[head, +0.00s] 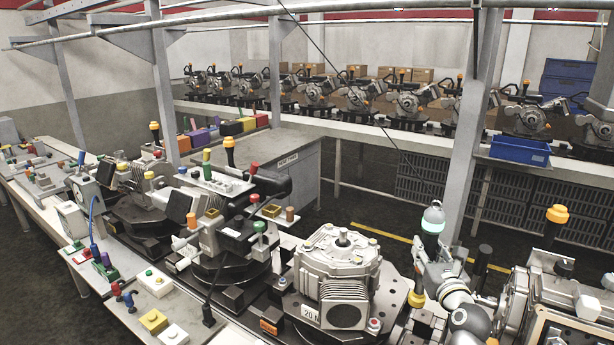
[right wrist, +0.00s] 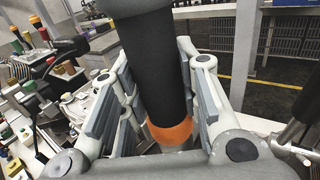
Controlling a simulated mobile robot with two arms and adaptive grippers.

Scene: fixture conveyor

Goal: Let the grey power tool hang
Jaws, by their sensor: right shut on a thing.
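The power tool (head: 433,218) shows in the head view as a pale grey and teal rounded top standing up out of my right gripper (head: 434,252). A thin dark cable runs down from the upper left towards this top. In the right wrist view the tool's black cylindrical body (right wrist: 155,70) with an orange band (right wrist: 172,132) stands between the two fingers of my right gripper (right wrist: 160,90), slightly tilted. The right gripper is shut on it. My left gripper is not in view.
A grey motor-like unit (head: 340,262) sits on the workbench left of my right gripper. More fixtures with coloured knobs line the bench. A grey post (head: 470,130) rises behind the tool. A blue bin (head: 520,150) is on the back shelf, with a row of machines (head: 410,100).

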